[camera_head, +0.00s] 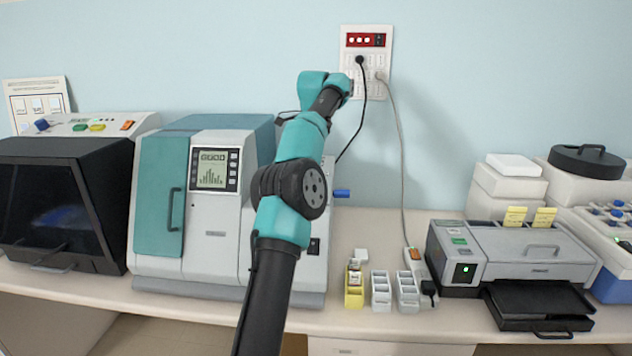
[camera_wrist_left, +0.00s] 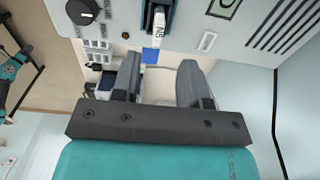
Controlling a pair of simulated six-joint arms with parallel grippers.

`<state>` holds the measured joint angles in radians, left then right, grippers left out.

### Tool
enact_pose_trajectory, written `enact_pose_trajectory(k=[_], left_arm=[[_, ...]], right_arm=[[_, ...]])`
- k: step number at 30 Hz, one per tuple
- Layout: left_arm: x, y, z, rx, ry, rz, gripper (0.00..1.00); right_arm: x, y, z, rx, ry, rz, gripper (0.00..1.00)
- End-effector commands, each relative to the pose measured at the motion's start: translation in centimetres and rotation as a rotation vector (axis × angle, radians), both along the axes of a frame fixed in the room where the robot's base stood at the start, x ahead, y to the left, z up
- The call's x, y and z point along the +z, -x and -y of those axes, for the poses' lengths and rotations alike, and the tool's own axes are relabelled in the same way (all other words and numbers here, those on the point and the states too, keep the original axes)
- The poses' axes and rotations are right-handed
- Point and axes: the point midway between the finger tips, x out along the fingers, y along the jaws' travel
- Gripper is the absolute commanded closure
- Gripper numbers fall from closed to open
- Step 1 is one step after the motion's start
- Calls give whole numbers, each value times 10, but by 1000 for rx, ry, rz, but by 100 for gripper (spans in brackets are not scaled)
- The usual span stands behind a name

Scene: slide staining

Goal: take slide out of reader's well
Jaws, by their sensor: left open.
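In the left wrist view my left gripper (camera_wrist_left: 160,72) is open, its two grey fingers apart with nothing between the tips. Just beyond them a slide with a white label (camera_wrist_left: 159,28), whose marking reads like "N5", and a blue end (camera_wrist_left: 151,54) stands in a dark slot on the reader's pale side (camera_wrist_left: 225,25). In the head view the reader (camera_head: 205,215) is the teal and grey machine with a small screen. A blue tab (camera_head: 342,194) juts from its right side. My left gripper cannot be made out there.
A yellow rack (camera_head: 354,296) and two pale racks (camera_head: 380,292) stand right of the reader. A printer-like device (camera_head: 530,250) is farther right, and a dark-windowed box (camera_head: 65,200) is at the left. Cables hang from the wall outlet (camera_head: 366,60) behind my arm.

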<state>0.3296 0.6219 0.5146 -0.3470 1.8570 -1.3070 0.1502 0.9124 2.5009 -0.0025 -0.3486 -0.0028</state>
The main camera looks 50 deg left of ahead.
Motion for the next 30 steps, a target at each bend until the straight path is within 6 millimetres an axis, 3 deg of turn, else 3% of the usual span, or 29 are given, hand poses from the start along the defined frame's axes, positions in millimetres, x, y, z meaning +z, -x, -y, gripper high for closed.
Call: enact_pose_trajectory(k=[14,30], left_arm=[[1,7,-4,-1,6,-12,60],[-23,7,-4,0,6,-12,60]], right_arm=[[0,0,0,0,0,0,57],[0,0,0,0,0,0,57]])
